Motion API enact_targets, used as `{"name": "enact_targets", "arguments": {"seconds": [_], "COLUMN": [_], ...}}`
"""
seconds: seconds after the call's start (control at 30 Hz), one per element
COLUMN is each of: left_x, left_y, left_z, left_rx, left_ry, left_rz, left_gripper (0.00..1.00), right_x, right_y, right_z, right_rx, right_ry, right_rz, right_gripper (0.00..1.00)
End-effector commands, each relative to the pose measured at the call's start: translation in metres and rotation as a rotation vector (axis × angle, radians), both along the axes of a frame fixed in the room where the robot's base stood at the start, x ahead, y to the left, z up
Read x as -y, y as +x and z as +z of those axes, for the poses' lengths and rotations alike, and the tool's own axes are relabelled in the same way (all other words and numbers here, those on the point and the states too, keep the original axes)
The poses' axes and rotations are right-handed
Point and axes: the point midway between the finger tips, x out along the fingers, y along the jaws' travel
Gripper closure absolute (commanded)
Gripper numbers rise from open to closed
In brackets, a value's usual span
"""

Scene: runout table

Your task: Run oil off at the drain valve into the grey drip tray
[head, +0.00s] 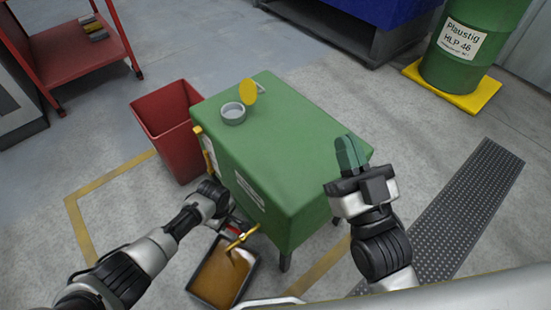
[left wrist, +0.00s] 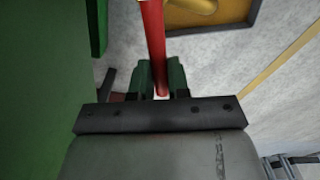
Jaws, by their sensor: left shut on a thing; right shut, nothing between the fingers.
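The green tank (head: 270,150) stands in the middle of the head view. A brass drain valve (head: 242,238) sticks out low on its near side, above the drip tray (head: 249,284). The tray has a dark rim and brown oil in it; a corner of it shows in the left wrist view (left wrist: 256,10). My left gripper (left wrist: 160,78) is shut on the valve's red lever (left wrist: 153,35); in the head view its fingers are mostly hidden. I cannot clearly tell whether oil is running from the spout. My right gripper (head: 349,152) is shut and empty near the tank's right edge.
A red bin (head: 165,125) stands left of the tank. An open filler neck (head: 233,113) with a yellow cap (head: 248,92) is on the tank top. A green drum (head: 470,60) stands on a yellow base at right. A dark grating (head: 460,210) lies on the floor.

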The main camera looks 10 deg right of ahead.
Motion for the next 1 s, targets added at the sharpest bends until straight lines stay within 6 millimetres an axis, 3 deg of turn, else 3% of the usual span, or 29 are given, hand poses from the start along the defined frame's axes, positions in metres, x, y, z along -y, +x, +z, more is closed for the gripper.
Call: {"name": "enact_targets", "arguments": {"seconds": [0.2,0.57,0.73,0.77,0.87,1.0], "left_x": [0.009,0.010,0.019,0.019,0.018,0.017], "left_y": [0.006,0.007,0.013,0.013,0.013,0.014], "left_z": [-0.002,-0.002,-0.003,-0.002,-0.001,-0.001], "left_rx": [-0.005,-0.007,-0.006,-0.006,-0.005,-0.003], "left_ry": [-0.004,-0.004,-0.006,-0.005,-0.004,-0.003], "left_rz": [-0.161,-0.188,-0.332,-0.348,-0.341,-0.339], "left_gripper": [1.00,1.00,1.00,0.82,0.67,0.64], "right_x": [0.000,0.000,0.001,0.001,0.001,0.001], "right_y": [-0.009,-0.011,-0.021,-0.022,-0.021,-0.021], "right_z": [0.011,0.013,0.021,0.022,0.023,0.023], "right_rx": [0.120,0.138,0.242,0.252,0.246,0.245], "right_ry": [0.034,0.040,0.071,0.075,0.072,0.072], "right_rz": [0.006,0.008,0.014,0.014,0.014,0.014], "right_gripper": [1.00,1.00,1.00,1.00,1.00,1.00]}}
